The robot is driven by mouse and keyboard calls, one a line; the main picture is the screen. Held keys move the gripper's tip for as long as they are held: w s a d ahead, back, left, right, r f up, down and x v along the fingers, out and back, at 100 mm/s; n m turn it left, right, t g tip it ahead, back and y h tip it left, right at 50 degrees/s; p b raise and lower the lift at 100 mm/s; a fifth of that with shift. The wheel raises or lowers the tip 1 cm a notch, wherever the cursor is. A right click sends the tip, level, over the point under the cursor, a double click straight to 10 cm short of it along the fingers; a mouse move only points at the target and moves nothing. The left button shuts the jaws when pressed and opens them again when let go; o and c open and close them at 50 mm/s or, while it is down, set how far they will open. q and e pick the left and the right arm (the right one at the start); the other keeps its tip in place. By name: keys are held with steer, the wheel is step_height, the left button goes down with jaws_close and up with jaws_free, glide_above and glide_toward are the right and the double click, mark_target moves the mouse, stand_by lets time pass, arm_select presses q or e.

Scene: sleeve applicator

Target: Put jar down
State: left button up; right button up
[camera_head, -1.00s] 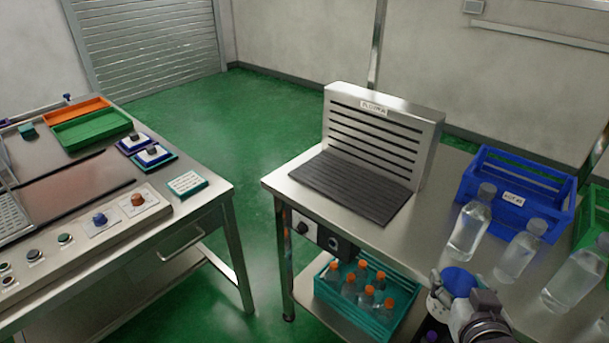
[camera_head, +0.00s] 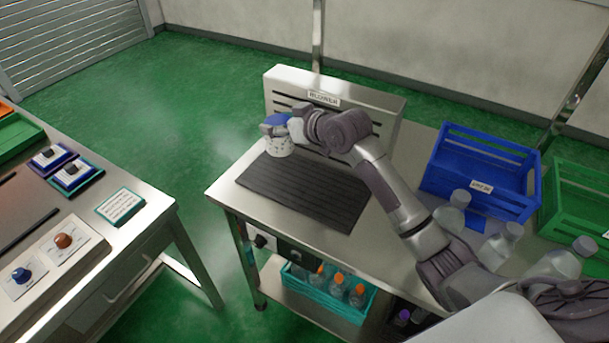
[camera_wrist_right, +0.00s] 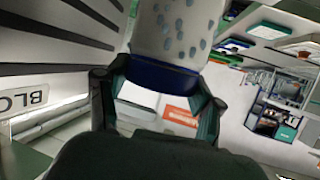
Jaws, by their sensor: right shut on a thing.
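The jar (camera_head: 279,147) is white with grey spots and a blue lid. My right gripper (camera_head: 276,127) is shut on it near the lid and holds it upright at the far left part of the black ribbed mat, in front of the slotted blower. I cannot tell whether its base touches the mat. In the right wrist view the jar (camera_wrist_right: 178,35) fills the top middle, its blue lid between the fingers of the gripper (camera_wrist_right: 155,90). My left gripper is not in view.
The blower (camera_head: 375,112) stands behind the black mat (camera_head: 305,190), which is otherwise bare. Several clear bottles (camera_head: 452,212) and a blue crate (camera_head: 480,170) are at the right. A green crate (camera_head: 580,200) is farther right. A control table (camera_head: 150,207) is at the left, across a gap.

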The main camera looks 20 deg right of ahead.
mark_target(282, 147)
steer(key=shift+w+d+f, duration=0.1)
steer(key=shift+w+d, duration=0.1)
steer(key=shift+w, duration=0.2)
steer(key=shift+w+d+f, duration=0.1)
steer(key=shift+w+d, duration=0.05)
steer(key=shift+w, duration=0.25)
step_height(282, 147, down, 4)
steer(key=shift+f+p, duration=0.1)
steer(key=shift+p, duration=0.35)
steer(key=shift+f, duration=0.3)
step_height(282, 147, down, 3)
steer(key=shift+f, duration=0.35)
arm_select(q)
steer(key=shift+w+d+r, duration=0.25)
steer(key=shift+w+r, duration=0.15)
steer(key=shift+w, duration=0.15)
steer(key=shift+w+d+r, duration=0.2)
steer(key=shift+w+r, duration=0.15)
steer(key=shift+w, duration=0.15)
arm_select(e)
steer(key=o, duration=1)
steer(key=shift+f, duration=0.15)
steer(key=shift+c, duration=0.2)
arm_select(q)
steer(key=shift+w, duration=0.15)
arm_select(e)
steer(key=o, duration=0.4)
